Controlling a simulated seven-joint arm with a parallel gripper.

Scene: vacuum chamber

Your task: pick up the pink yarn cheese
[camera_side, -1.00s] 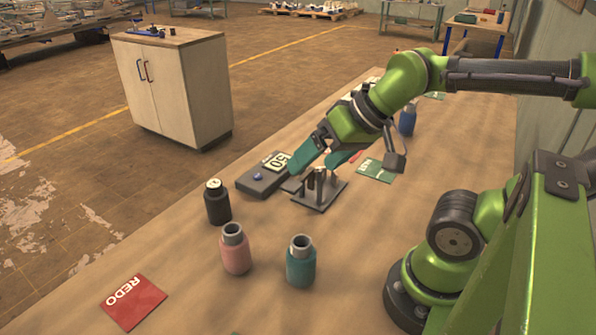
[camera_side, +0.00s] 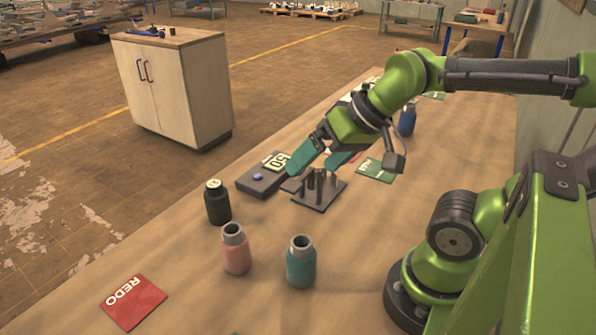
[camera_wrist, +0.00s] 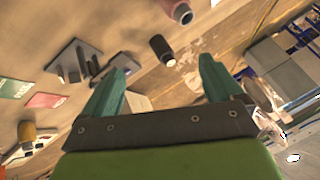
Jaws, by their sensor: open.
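The pink yarn cheese is a pink bottle-shaped piece with a grey top, upright on the table (camera_side: 235,254), front left of my arm in the side view. In the wrist view a pink piece (camera_wrist: 178,11) is cut by the top edge. My gripper (camera_side: 322,163) has teal fingers spread apart, with nothing seen between them. It hangs above and behind the dark post stand, well away from the pink cheese. The wrist view shows the open fingers (camera_wrist: 165,66) too.
A teal bottle-shaped piece (camera_side: 300,265) stands right of the pink one, a black one (camera_side: 216,204) behind it. The post stand (camera_side: 318,199) and a grey scale (camera_side: 262,182) lie near my gripper. A red REDO card (camera_side: 133,302) lies front left.

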